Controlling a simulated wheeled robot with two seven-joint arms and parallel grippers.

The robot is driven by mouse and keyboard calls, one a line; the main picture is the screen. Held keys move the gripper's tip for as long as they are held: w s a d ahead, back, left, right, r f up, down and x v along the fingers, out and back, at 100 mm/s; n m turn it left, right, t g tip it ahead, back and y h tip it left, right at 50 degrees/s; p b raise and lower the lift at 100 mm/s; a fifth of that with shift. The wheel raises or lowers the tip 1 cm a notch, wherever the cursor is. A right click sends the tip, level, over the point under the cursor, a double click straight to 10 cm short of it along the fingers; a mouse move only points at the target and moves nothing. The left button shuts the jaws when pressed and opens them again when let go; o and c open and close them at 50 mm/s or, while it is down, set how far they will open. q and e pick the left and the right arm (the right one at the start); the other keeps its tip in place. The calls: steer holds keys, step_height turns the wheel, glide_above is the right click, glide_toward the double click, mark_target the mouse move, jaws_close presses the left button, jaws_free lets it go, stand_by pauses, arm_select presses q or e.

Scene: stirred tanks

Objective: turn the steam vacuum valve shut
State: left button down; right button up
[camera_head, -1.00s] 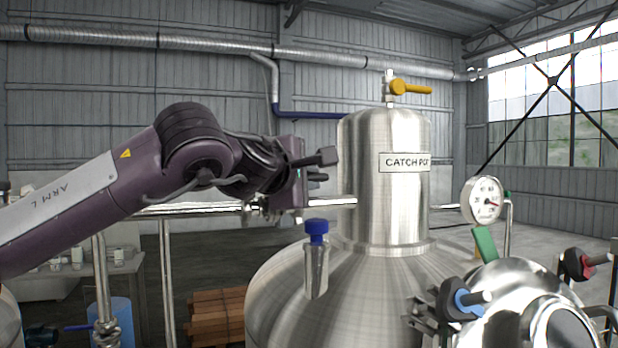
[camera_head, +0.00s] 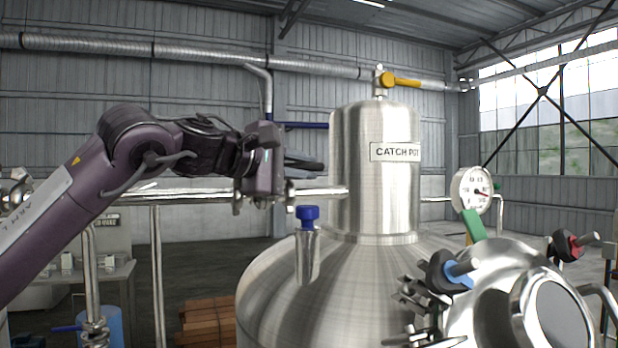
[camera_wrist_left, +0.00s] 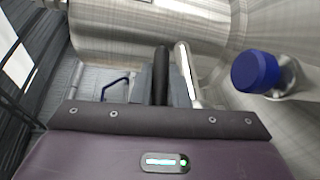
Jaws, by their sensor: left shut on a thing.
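My left gripper (camera_head: 305,163) reaches in from the left, just left of the steel catch pot (camera_head: 385,185) and above the horizontal pipe (camera_head: 320,193). Its dark fingers are close together and shut. They appear to hold the steam vacuum valve's handle, but the handle is mostly hidden by the gripper, so its angle cannot be told. Fittings (camera_head: 238,204) show on the pipe just below the gripper. In the left wrist view a dark finger (camera_wrist_left: 161,76) stands beside the bright pipe (camera_wrist_left: 186,75). My right gripper is not in view.
A blue-capped fitting (camera_head: 307,214) stands on the vessel (camera_head: 285,290), right below the fingers; its cap (camera_wrist_left: 254,71) also shows in the wrist view. A yellow lever (camera_head: 400,80) tops the catch pot. A gauge (camera_head: 471,192) and blue-handled clamp (camera_head: 460,273) are at right.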

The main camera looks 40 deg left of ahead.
mark_target(295, 167)
arm_select(q)
steer(key=m+h, duration=0.1)
steer(key=s+m+h, duration=0.1)
steer(key=h, duration=0.1)
steer(key=d+m+g+h, duration=0.1)
steer(key=shift+s, duration=0.3)
steer(key=shift+s+d+m+g+h+b, duration=0.15)
steer(key=shift+s+m+g+h, duration=0.2)
steer(key=shift+m+h, duration=0.4)
steer(key=shift+s+d+m+g+h+b, duration=0.15)
steer(key=shift+s+m+g+h, duration=0.3)
steer(key=shift+h, duration=0.5)
arm_select(e)
steer(key=shift+w+a+f, duration=0.15)
steer(key=shift+a+f, duration=0.25)
arm_select(q)
steer(key=shift+w, duration=0.15)
arm_select(e)
steer(key=shift+d, duration=0.1)
arm_select(q)
steer(key=c, duration=1.8)
jaws_free()
steer(key=shift+o, duration=0.5)
steer(key=shift+w, duration=0.1)
arm_select(e)
steer(key=shift+d, duration=0.15)
arm_select(q)
steer(key=shift+a, duration=0.1)
